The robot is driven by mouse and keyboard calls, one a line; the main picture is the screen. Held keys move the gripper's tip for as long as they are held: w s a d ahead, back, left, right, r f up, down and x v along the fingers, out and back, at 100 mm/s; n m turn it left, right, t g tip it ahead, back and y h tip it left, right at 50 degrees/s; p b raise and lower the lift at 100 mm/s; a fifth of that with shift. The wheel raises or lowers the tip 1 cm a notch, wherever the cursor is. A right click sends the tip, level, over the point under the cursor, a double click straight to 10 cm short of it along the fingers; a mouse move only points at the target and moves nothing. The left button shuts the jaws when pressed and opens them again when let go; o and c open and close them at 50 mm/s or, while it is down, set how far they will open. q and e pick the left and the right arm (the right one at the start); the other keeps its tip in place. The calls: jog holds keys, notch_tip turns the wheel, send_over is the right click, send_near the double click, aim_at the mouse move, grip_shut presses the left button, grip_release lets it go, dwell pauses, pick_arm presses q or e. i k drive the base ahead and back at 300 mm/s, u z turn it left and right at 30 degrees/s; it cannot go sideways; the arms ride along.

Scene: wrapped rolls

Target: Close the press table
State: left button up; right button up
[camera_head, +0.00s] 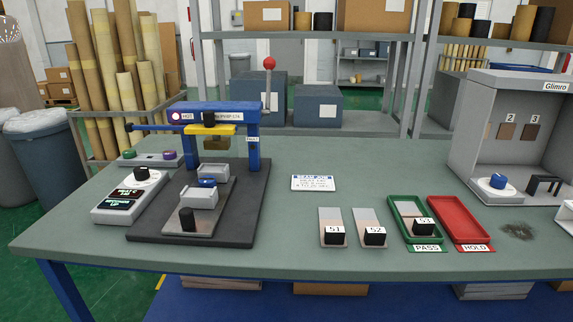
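A blue press frame (253,137) stands on a dark base plate (255,195) at the left of the workbench. A yellow bar (210,129) and a brownish block hang under its top beam. The press table is a grey sliding plate (208,222), extending forward from under the beam toward the bench's front edge. It has a black knob (187,219) at its front end. Two light grey blocks (199,197) sit on it with a small blue item (207,182) between them. A lever with a red ball (269,63) stands upright at the press's right. Neither of my grippers is in view.
A control box (117,211) with a dial stands close left of the press. Samples S1 (335,238) and S2 (375,239), a green PASS tray (395,207) holding S3 (424,228), and a red HOLD tray (459,218) lie right. A grey Glimro cabinet (478,120) stands far right.

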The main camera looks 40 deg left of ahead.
aim_at(199, 211)
jog(key=u, duration=0.1)
jog(key=k, duration=0.1)
jog(key=u, duration=1.55)
